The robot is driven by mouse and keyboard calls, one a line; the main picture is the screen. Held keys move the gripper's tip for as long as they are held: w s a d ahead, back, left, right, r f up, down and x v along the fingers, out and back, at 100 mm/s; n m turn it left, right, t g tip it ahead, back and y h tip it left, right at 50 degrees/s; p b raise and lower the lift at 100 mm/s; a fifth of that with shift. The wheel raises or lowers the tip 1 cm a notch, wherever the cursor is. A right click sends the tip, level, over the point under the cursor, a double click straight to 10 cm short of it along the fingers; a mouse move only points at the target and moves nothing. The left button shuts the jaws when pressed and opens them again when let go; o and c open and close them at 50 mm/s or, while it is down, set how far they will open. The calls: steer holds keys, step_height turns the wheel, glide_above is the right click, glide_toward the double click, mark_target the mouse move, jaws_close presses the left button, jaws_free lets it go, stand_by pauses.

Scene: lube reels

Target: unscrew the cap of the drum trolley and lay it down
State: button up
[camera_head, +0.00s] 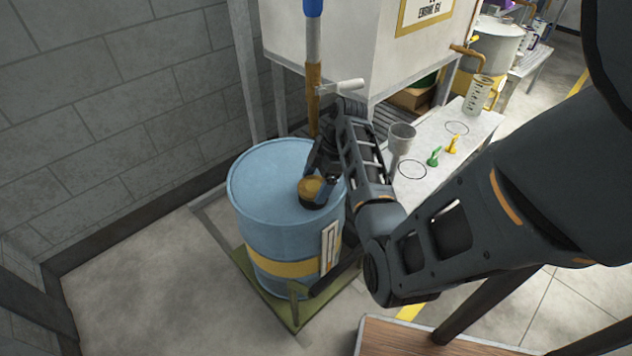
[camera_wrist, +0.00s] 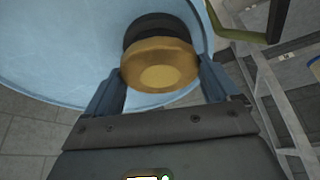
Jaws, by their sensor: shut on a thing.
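The blue drum (camera_head: 262,190) stands upright on the drum trolley (camera_head: 292,312), a low olive-green base on the floor. The brass-yellow cap (camera_head: 312,186) is at the right part of the drum's top, over a black neck (camera_wrist: 150,27). My gripper (camera_head: 322,186) reaches down from above and is shut on the cap. In the wrist view the cap (camera_wrist: 160,68) sits between the two blue-grey fingers. The black neck shows just behind the cap; I cannot tell whether the cap is still seated on it. My wrist hides part of the drum's right side.
A grey bench (camera_head: 484,128) to the right holds a grey funnel (camera_head: 401,136), small green (camera_head: 434,156) and yellow (camera_head: 452,144) items, and a clear jug (camera_head: 478,96). Marked circles on it are bare. A white tank (camera_head: 345,45) stands behind. A brick wall (camera_head: 110,110) is left.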

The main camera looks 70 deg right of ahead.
steer(key=n, duration=0.3)
steer(key=shift+g+y, duration=0.4)
steer(key=shift+w+d+f+n+g, duration=0.1)
steer(key=shift+n+g, duration=0.2)
steer(key=shift+n, duration=0.7)
steer(key=n+g, duration=0.1)
steer(key=n, duration=0.2)
steer(key=shift+y, duration=0.4)
